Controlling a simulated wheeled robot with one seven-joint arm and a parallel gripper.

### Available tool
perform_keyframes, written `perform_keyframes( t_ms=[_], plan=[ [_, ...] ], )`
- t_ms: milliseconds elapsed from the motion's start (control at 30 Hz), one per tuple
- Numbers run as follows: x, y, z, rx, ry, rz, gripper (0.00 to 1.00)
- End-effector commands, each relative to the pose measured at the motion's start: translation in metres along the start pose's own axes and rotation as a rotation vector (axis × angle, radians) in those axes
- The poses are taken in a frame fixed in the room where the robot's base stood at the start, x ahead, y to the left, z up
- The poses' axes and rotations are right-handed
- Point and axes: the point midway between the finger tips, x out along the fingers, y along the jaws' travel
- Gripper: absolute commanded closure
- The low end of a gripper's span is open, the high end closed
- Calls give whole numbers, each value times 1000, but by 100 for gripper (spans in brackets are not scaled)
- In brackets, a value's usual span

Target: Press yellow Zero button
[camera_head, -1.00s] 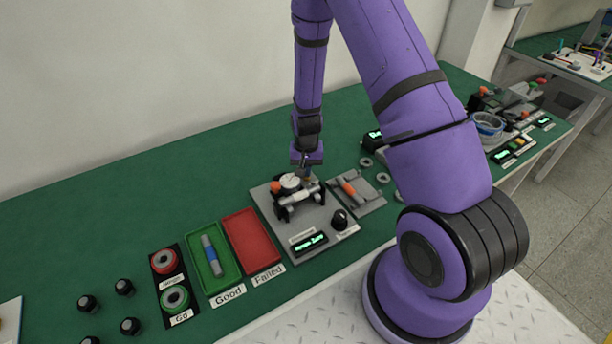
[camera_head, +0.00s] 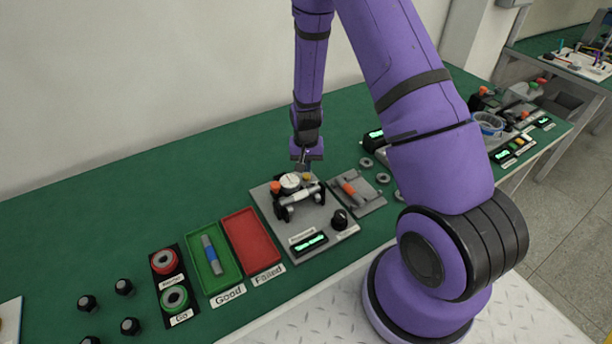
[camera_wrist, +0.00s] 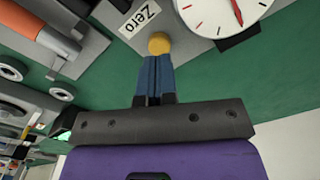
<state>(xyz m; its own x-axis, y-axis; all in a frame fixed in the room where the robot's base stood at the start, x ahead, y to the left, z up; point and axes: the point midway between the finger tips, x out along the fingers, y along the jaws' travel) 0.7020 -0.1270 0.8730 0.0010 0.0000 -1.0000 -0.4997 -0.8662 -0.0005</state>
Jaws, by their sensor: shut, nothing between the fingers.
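The yellow Zero button (camera_wrist: 159,44) shows in the wrist view just past my fingertips, next to a white "Zero" label (camera_wrist: 140,19). In the head view the button (camera_head: 307,176) is a small yellow spot beside the white dial gauge (camera_head: 290,181). My gripper (camera_wrist: 154,60) is shut and empty, its blue fingertips pointing at the button. In the head view my gripper (camera_head: 303,167) is just above the button, with a small gap seeming to show. The dial (camera_wrist: 222,10) with a red needle is partly cut off in the wrist view.
The grey gauge station has a lit green display (camera_head: 310,243) and a black knob (camera_head: 340,219). A red tray (camera_head: 251,240) and a green tray (camera_head: 213,263) holding a blue-grey shaft lie left. A grey fixture (camera_head: 372,205) lies right. Green table behind is clear.

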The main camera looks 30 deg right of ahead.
Motion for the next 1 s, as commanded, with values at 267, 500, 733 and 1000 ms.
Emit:
perform_keyframes(
  t_ms=[267, 500, 733, 1000],
  plan=[
    [-25, 0, 0, 0, 1, 0, 100],
    [-40, 0, 0, 0, 0, 0, 100],
    [-52, 0, 0, 0, 1, -1, 100],
    [-87, 0, 0, 0, 3, -1, 100]
  ],
)
